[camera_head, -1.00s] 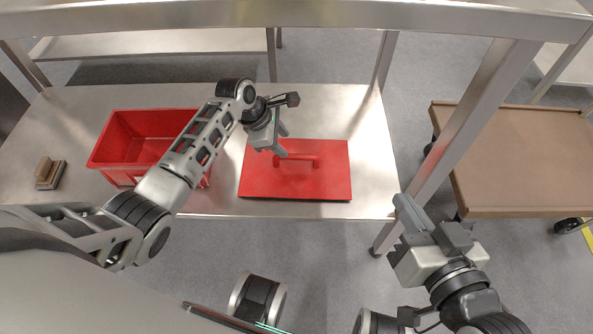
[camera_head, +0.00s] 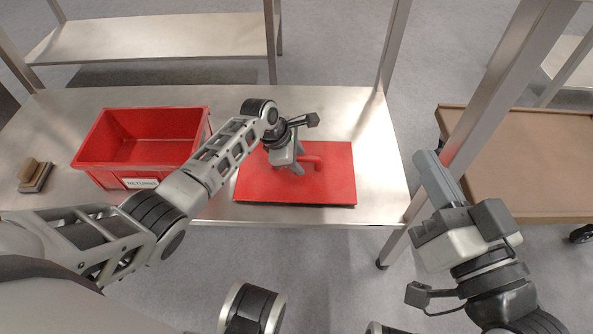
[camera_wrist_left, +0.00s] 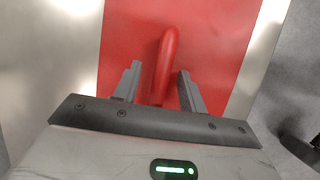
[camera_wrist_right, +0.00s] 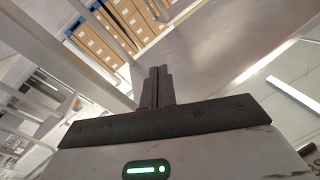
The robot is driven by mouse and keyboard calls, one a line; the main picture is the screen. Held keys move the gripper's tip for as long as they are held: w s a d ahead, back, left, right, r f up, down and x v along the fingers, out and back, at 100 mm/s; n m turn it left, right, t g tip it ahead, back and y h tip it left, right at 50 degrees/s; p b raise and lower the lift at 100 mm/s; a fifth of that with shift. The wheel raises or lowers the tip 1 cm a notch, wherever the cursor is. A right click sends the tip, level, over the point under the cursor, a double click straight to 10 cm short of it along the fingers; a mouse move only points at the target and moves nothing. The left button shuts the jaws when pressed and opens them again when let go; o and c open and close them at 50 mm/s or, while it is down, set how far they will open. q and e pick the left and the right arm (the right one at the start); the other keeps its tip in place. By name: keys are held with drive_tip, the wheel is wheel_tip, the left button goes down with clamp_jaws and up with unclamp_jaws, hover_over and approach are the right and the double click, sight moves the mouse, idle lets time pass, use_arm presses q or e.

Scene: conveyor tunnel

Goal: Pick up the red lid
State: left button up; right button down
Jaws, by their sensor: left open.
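The red lid (camera_head: 330,185) lies flat on the steel table, with a raised red bar handle (camera_head: 312,161) on top. In the left wrist view the handle (camera_wrist_left: 165,62) stands between my two left fingers, with gaps on both sides. My left gripper (camera_head: 298,166) is open over the lid and hides part of the handle in the head view. My right gripper (camera_head: 440,180) is held in the air right of the table, away from the lid. In the right wrist view its fingers (camera_wrist_right: 157,86) are together with nothing between them.
A red bin (camera_head: 190,150) labelled RETURNS stands left of the lid on the steel table (camera_head: 375,150). A small brown and grey block (camera_head: 35,176) lies at the far left. A brown-topped cart (camera_head: 530,170) stands right, beyond a metal post (camera_head: 505,90).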

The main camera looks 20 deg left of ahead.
use_arm(q)
clamp_jaws()
